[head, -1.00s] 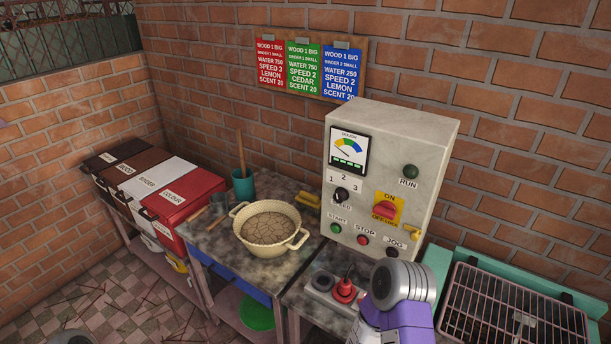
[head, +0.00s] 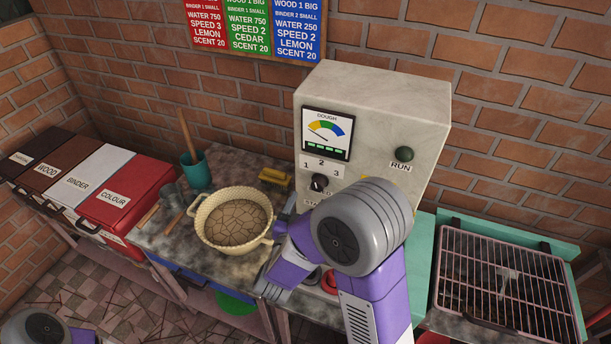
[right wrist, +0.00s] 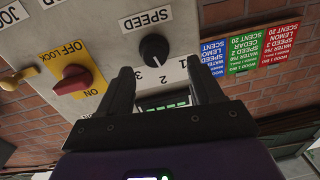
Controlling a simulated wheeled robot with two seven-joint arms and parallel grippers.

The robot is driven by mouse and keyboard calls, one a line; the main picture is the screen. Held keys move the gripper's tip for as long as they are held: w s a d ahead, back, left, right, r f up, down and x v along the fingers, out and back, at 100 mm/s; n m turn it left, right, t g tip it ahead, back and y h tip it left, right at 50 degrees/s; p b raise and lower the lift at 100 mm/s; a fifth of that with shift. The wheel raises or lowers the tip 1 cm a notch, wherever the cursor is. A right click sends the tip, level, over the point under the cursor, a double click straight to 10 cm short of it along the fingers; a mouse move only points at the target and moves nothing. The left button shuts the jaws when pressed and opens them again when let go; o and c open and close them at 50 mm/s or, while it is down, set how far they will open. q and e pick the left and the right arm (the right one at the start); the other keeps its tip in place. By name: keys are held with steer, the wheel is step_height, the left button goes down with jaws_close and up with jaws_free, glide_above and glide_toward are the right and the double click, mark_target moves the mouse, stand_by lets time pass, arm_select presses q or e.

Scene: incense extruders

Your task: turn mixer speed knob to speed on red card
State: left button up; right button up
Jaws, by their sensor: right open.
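The mixer's black speed knob (head: 319,183) is on the front of the pale control box (head: 370,88), under the labels 1, 2 and 3. In the right wrist view, upside down, the knob (right wrist: 154,48) has a white mark that seems to face the 2. My right gripper (right wrist: 158,78) is open and empty; its fingers show in front of the panel, apart from the knob. The red card (head: 206,22) hangs on the wall and reads SPEED 3. My left gripper is out of view; only part of that arm shows at lower left.
An off-lock switch (right wrist: 76,82) on a yellow plate is beside the knob in the wrist view. In the head view, a bowl of cracked dough (head: 233,220) stands on the bench left of my right arm. A grill rack (head: 505,285) is at right.

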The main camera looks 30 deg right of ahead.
mark_target(317, 187)
steer(key=shift+d+r, duration=0.15)
steer(key=shift+d, duration=0.4)
steer(key=shift+d+r, duration=0.15)
steer(key=shift+d, duration=0.4)
steer(key=shift+x, duration=2.1)
steer(key=shift+w+a+f, duration=0.15)
steer(key=shift+w+f, duration=0.05)
steer(key=shift+w, duration=0.05)
steer(key=c, duration=1.1)
